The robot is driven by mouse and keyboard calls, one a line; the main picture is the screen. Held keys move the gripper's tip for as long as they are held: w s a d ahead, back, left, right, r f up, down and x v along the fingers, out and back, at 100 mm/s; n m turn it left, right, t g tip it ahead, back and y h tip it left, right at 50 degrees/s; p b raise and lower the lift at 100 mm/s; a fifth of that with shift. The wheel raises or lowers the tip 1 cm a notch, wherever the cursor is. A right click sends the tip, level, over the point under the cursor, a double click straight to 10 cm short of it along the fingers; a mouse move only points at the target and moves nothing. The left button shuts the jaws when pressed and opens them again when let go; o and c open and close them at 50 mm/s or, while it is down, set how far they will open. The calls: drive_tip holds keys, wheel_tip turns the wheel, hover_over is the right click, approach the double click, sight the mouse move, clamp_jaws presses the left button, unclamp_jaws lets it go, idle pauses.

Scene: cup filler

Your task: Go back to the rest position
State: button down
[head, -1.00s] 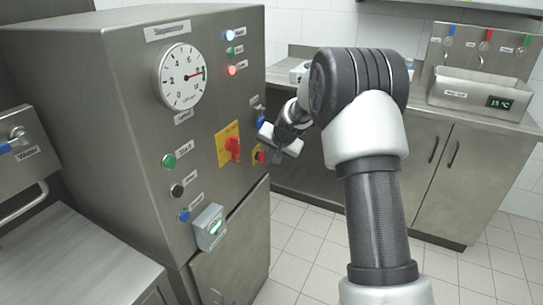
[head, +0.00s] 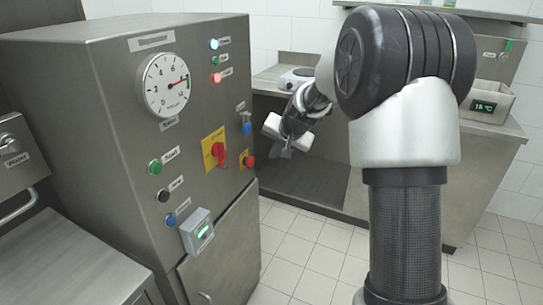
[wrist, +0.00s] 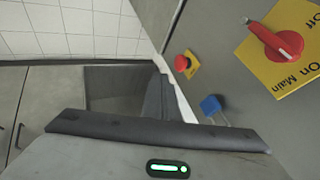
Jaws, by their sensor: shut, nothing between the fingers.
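My gripper (head: 284,151) is in the middle of the head view, small and pointing down, just right of the steel machine's front panel. It is apart from the panel and holds nothing. In the wrist view my gripper's finger (wrist: 158,100) reaches up from the dark bar, and the fingers look shut together. The steel machine (head: 120,90) carries a round gauge (head: 167,84), a red main switch on a yellow plate (head: 214,150), a red stop button (head: 248,161) and a blue knob (head: 246,127). The blue knob also shows in the wrist view (wrist: 211,106).
A steel counter (head: 505,130) with cabinets stands behind my arm, with a small hotplate (head: 297,78) on it. A display box (head: 487,102) is at the right. A steel sink bench (head: 60,255) is at lower left. Tiled floor (head: 300,250) is clear in front.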

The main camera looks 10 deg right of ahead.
drive_tip(key=shift+s+r, duration=0.1)
drive_tip(key=shift+s, duration=0.05)
drive_tip(key=s+a+r+n, duration=0.15)
drive_tip(key=s+r, duration=0.25)
drive_tip(key=s, duration=0.5)
drive_tip(key=s+r+n+g+h, duration=0.15)
drive_tip(key=s+r, duration=0.25)
drive_tip(key=s, duration=0.5)
drive_tip(key=s+a+r+n+t+y, duration=0.15)
drive_tip(key=s+r, duration=0.25)
drive_tip(key=s, duration=0.5)
drive_tip(key=s+d+f+n+g+h, duration=0.2)
drive_tip(key=s+d, duration=0.1)
drive_tip(key=s, duration=0.9)
wheel_tip(320, 180, up, 19)
drive_tip(key=p, duration=1.9)
drive_tip(key=shift+a, duration=0.2)
drive_tip(key=shift+s+r+m, duration=0.1)
drive_tip(key=shift+m, duration=0.15)
